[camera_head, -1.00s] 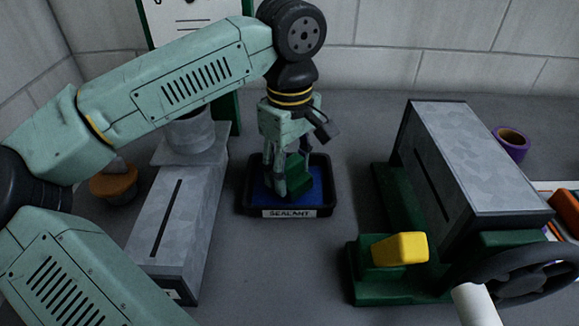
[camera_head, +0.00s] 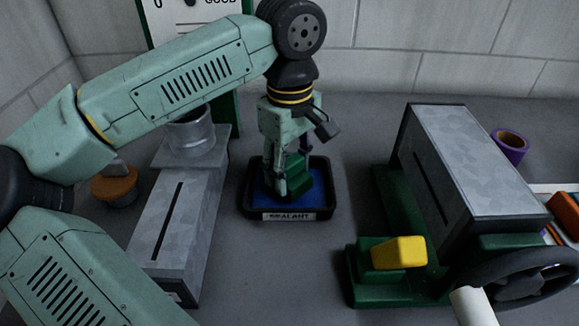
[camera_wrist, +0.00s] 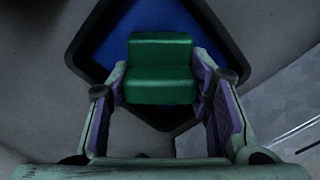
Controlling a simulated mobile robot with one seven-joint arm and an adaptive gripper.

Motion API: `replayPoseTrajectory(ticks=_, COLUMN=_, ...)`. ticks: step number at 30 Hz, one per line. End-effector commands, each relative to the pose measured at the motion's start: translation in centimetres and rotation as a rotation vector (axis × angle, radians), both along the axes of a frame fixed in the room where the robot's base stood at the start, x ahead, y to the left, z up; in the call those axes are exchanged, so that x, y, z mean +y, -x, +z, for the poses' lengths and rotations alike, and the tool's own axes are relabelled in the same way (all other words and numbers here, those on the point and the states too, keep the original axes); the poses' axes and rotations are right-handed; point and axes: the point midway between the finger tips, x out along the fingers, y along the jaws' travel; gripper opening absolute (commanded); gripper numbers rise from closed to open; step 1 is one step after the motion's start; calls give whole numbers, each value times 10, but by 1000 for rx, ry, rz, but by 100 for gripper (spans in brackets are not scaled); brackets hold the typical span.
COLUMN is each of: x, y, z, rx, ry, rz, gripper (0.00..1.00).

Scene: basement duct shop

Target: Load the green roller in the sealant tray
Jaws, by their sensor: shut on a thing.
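The sealant tray (camera_head: 325,208) is a black tray with a blue inside and a "SEALANT" label on its front wall. It stands on the grey bench in the middle of the head view. My gripper (camera_head: 284,190) points down over the tray, shut on a green stepped block (camera_head: 298,178), the only green piece at the tray. In the wrist view my gripper (camera_wrist: 162,98) has a finger on each side of the green block (camera_wrist: 160,68), with the tray (camera_wrist: 75,45) behind it. Whether the block's underside touches the blue is hidden.
A grey slotted metal duct (camera_head: 180,225) stands left of the tray. At right is a larger slotted metal box (camera_head: 470,165) on a green base, with a yellow block (camera_head: 400,252) on a green stand and a black handwheel (camera_head: 530,275). A purple tape roll (camera_head: 510,146) lies behind.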

Motion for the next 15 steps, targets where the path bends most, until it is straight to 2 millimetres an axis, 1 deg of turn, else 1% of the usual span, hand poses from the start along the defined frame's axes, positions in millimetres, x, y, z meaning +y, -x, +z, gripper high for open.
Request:
replayPoseTrajectory(ticks=1, x=0, y=0, z=8, rx=-1, ry=0, rz=0, gripper=24)
replayPoseTrajectory(ticks=15, x=0, y=-1, z=47, rx=-3, ry=0, rz=1, gripper=24)
